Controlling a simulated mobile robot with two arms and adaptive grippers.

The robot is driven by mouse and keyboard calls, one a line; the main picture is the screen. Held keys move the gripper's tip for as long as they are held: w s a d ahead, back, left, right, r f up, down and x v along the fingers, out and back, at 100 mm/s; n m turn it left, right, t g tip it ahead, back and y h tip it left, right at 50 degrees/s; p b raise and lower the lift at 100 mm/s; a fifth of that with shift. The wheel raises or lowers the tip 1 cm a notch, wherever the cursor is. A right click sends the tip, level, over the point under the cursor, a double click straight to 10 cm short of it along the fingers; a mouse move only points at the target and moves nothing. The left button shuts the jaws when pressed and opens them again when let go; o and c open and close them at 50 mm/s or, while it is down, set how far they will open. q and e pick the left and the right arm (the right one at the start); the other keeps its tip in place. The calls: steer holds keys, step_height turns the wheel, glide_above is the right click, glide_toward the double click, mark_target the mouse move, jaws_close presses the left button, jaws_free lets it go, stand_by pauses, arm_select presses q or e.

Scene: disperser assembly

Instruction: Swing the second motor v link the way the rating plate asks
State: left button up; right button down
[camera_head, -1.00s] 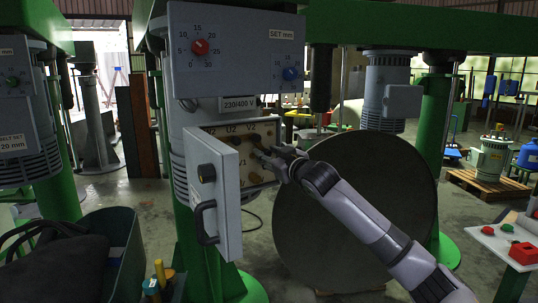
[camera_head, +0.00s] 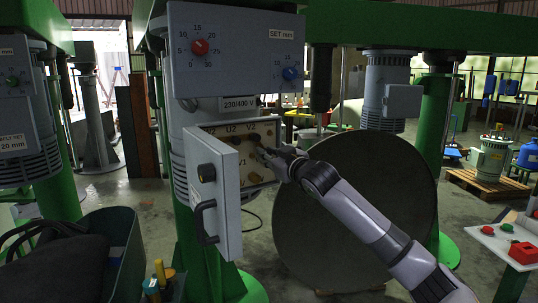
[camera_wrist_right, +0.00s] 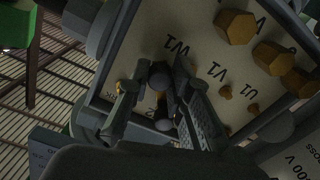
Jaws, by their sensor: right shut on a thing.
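The open terminal box (camera_head: 190,130) on the motor shows a cream board (camera_head: 262,133) marked W2, U2, V2 above and V1 below. The rating plate (camera_head: 237,104) above it reads 230/400 V. My right gripper (camera_head: 266,153) reaches into the box from the right. In the right wrist view its fingers (camera_wrist_right: 156,88) are shut on a dark part with round ends, seemingly the v link (camera_wrist_right: 160,75), beside the W1 and V1 marks. Its far end and seating are hidden by the fingers. Large brass nuts (camera_wrist_right: 237,27) and small brass studs stand beside it. My left gripper is out of view.
The box's door (camera_head: 228,205) hangs open toward me with a black handle (camera_head: 205,222), left of my right arm. A control panel (camera_head: 235,50) overhangs the box. A large dark disc (camera_head: 350,220) stands behind my arm. A green bin (camera_head: 125,255) is at lower left.

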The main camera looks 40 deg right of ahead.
steer(key=shift+r, duration=0.1)
steer(key=r+n+p, duration=0.1)
steer(key=n+p, duration=0.1)
steer(key=p, duration=0.1)
steer(key=d+r+n+p, duration=0.1)
steer(key=n+p, duration=0.2)
steer(key=d+r+n+p, duration=0.1)
steer(key=n+p, duration=0.1)
steer(key=p, duration=0.2)
steer(key=shift+s+d+r+n, duration=0.2)
steer(key=shift+r+n, duration=0.1)
steer(key=shift+r, duration=0.1)
steer(key=shift+d+r+n+p, duration=0.1)
steer(key=shift+r+n+p, duration=0.2)
steer(key=shift+n+p, duration=0.5)
steer(key=shift+d+r+n+p, duration=0.1)
steer(key=shift+r+n+p, duration=0.15)
steer(key=shift+n+p, duration=0.5)
steer(key=shift+n, duration=0.25)
steer(key=c, duration=1.6)
jaws_free()
steer(key=shift+o, duration=0.8)
steer(key=shift+w, duration=0.1)
steer(key=shift+a+f, duration=0.1)
